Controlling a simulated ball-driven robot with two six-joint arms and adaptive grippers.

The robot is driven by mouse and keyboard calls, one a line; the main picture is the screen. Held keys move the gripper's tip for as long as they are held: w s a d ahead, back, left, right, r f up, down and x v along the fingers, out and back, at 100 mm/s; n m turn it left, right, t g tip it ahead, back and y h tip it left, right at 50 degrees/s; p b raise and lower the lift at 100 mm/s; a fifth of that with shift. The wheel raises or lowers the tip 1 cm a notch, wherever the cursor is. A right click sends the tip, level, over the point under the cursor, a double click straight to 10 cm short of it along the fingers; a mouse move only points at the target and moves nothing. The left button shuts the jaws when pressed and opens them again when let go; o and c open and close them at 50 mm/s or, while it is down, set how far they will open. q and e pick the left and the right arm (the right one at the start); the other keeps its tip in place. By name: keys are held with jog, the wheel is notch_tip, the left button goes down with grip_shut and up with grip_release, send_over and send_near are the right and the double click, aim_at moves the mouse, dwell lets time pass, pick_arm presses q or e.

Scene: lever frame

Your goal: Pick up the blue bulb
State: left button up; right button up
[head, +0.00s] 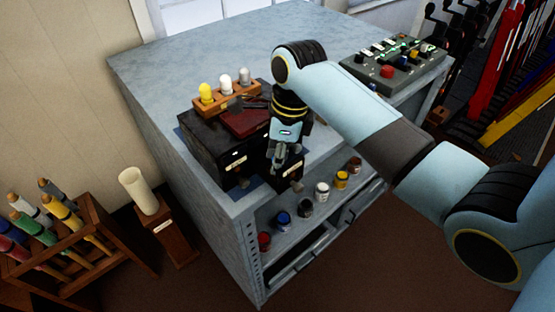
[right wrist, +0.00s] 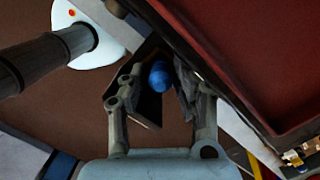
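The blue bulb (right wrist: 158,75) shows in the right wrist view between the two finger pads of my right gripper (right wrist: 168,82). The pads lean inward around it and appear shut on it, with brown floor behind. In the head view my right gripper (head: 287,160) points down at the front edge of the grey bench, beside a black box (head: 222,150). The bulb cannot be made out there. My left gripper is not in view.
A wooden rack (head: 227,97) with yellow, white and grey bulbs stands on the grey bench (head: 170,75). A red-lined box (right wrist: 262,55) lies close to the right finger. A control panel (head: 392,66) sits at the back right. Small jars (head: 322,190) line the shelf below.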

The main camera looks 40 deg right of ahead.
jog(key=c, duration=0.6)
